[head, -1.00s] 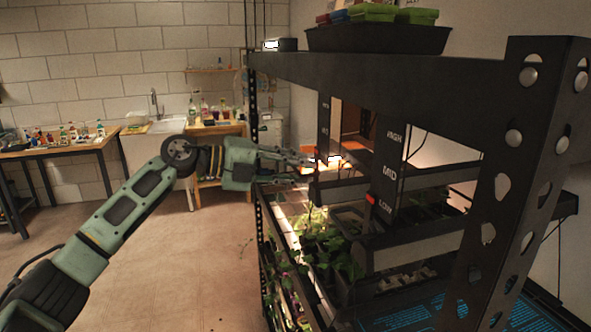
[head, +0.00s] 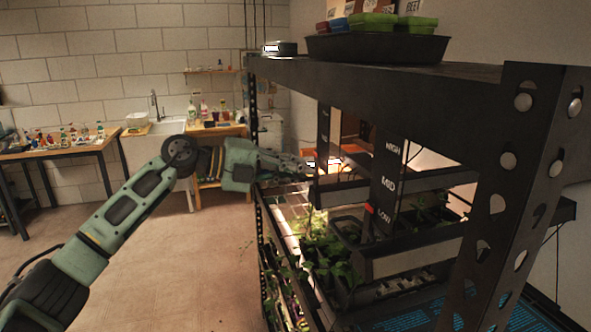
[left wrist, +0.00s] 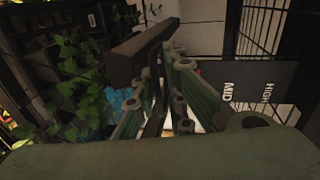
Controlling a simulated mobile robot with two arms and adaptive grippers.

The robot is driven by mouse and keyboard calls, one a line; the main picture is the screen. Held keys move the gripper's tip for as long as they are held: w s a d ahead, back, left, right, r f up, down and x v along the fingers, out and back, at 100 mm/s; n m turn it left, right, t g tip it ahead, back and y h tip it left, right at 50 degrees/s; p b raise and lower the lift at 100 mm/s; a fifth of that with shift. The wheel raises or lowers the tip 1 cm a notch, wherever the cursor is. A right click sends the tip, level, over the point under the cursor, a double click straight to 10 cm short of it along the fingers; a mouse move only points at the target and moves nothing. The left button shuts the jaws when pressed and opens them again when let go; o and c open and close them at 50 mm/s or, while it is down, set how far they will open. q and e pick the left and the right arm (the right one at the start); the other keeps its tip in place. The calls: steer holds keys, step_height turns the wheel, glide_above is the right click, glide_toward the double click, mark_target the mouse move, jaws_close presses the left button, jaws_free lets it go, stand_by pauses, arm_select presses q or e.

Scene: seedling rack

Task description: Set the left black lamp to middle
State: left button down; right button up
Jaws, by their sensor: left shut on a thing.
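The left black lamp (head: 345,188) hangs in the rack, farther from me than the other lamp. My left gripper (head: 308,169) is at its near-left end, shut on a dark part of it. In the left wrist view, the fingers (left wrist: 157,100) close around a thin dark piece below a dark bar (left wrist: 145,52). The far height scale (head: 323,125) is partly hidden and its small words are hard to read. In the left wrist view, a scale panel (left wrist: 250,90) shows HIGH and MID. My right gripper is not in view.
The nearer lamp (head: 415,255) has a red marker (head: 369,208) by LOW on its scale. Leafy seedlings (head: 325,250) stand below. The rack's top shelf (head: 400,85) and perforated post (head: 515,200) bound the space. The floor (head: 180,260) left of the rack is clear.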

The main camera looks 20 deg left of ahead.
arm_select(q)
step_height(320, 180, up, 4)
steer(key=shift+f+p, duration=0.1)
steer(key=shift+p, duration=0.7)
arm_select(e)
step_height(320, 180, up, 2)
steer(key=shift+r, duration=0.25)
arm_select(q)
steer(key=c, duration=1.9)
jaws_free()
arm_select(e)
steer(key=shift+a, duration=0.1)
arm_select(q)
steer(key=shift+a, duration=0.1)
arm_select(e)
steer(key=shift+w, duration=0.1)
arm_select(q)
steer(key=v, duration=1.2)
steer(key=shift+f, duration=0.1)
